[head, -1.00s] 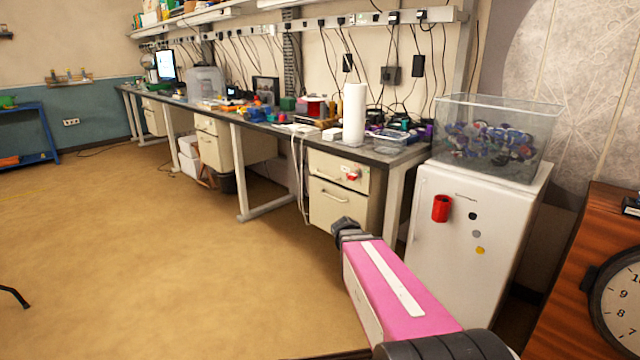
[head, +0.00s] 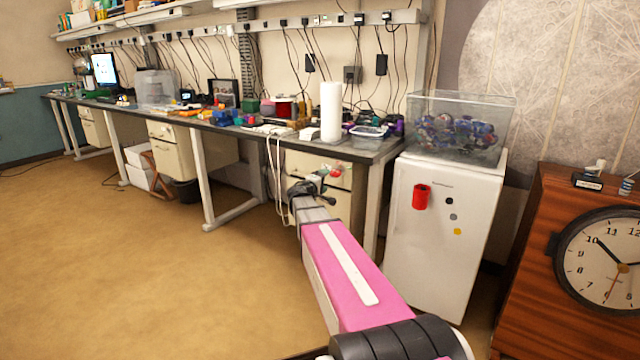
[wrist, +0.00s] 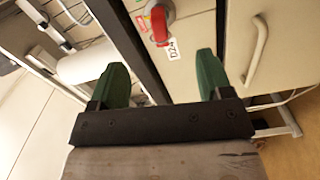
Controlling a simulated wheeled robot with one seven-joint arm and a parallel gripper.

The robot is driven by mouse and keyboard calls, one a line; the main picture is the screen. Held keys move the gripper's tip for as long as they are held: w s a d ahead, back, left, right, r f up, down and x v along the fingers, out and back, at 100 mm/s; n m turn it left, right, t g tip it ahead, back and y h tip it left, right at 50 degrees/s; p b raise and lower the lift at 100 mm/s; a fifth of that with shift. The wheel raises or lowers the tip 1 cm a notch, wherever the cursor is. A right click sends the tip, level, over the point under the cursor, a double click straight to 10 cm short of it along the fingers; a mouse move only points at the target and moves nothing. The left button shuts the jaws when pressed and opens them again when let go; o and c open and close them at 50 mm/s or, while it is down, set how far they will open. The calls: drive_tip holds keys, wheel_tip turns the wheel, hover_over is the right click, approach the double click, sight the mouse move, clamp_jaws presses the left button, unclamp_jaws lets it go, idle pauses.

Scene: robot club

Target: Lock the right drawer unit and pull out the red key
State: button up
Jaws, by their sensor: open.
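The right drawer unit (head: 300,160) is cream and sits under the right end of the long bench. Its red key (head: 336,173) is in the round lock on the top drawer front. In the wrist view the red key (wrist: 159,24) stands in the grey lock, with a white tag (wrist: 173,49) hanging from it. My gripper (wrist: 163,76) is open and empty, its two green fingers spread, with the key beyond and roughly between them, apart from both. In the head view my gripper (head: 318,186) hides part of the drawer fronts. The drawers look shut.
A drawer handle (wrist: 256,50) lies to the right of the lock in the wrist view. A bench leg (head: 372,205) and a white fridge (head: 440,235) with a clear bin (head: 460,125) stand right of the unit. The floor on the left is clear.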

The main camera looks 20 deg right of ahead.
sight(333, 175)
drive_tip(key=shift+x, duration=4.75)
clamp_jaws()
drive_tip(key=shift+n, duration=0.5)
drive_tip(key=shift+v, duration=2.35)
drive_tip(key=shift+v, duration=2.4)
